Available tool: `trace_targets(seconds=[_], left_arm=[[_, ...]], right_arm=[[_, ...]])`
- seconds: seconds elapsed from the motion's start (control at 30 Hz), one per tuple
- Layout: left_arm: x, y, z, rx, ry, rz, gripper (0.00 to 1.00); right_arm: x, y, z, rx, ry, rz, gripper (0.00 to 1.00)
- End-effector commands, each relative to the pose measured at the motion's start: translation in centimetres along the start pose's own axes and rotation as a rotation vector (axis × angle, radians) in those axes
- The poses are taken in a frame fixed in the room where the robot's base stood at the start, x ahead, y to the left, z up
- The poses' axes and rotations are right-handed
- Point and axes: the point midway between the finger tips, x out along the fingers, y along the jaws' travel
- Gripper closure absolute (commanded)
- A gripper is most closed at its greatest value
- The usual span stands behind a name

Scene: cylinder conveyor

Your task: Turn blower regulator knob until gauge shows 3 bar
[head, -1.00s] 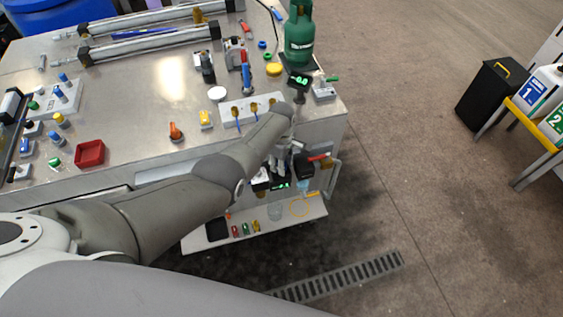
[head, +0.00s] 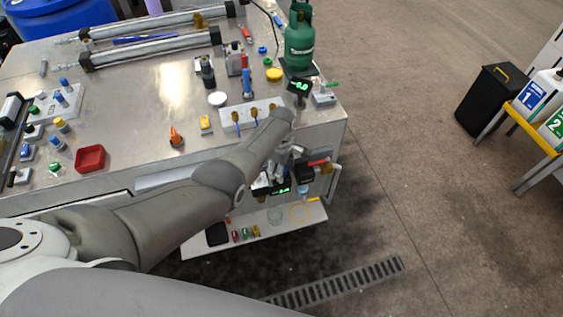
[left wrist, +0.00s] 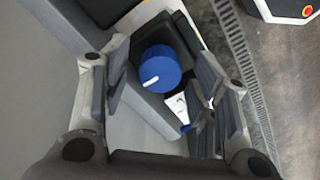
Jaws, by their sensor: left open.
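In the left wrist view, a round blue knob (left wrist: 158,70) with a white pointer line lies between the fingers of my left gripper (left wrist: 162,88). The fingers are open, with gaps visible beside the knob. In the head view, my left gripper (head: 286,164) is at the front face of the bench, and the arm hides much of that area. A small green digital display (head: 281,189) shows just below it, too small to read. Another green display (head: 299,86) stands on the bench top by the gas bottle. I cannot tell which is the blower gauge. My right gripper is not in view.
A red-handled valve (head: 318,163) is close to the right of my left gripper. A lower shelf (head: 205,243) with small parts lies below. The metal bench (head: 130,125) carries a green gas bottle (head: 299,42) and a red tray (head: 90,158).

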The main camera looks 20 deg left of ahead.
Motion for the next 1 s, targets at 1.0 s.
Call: trace_targets(seconds=[1.0], left_arm=[[-11.2, 0.1, 0.0, -0.001, 0.001, 0.003, 0.46]], right_arm=[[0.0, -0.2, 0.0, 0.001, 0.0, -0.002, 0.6]])
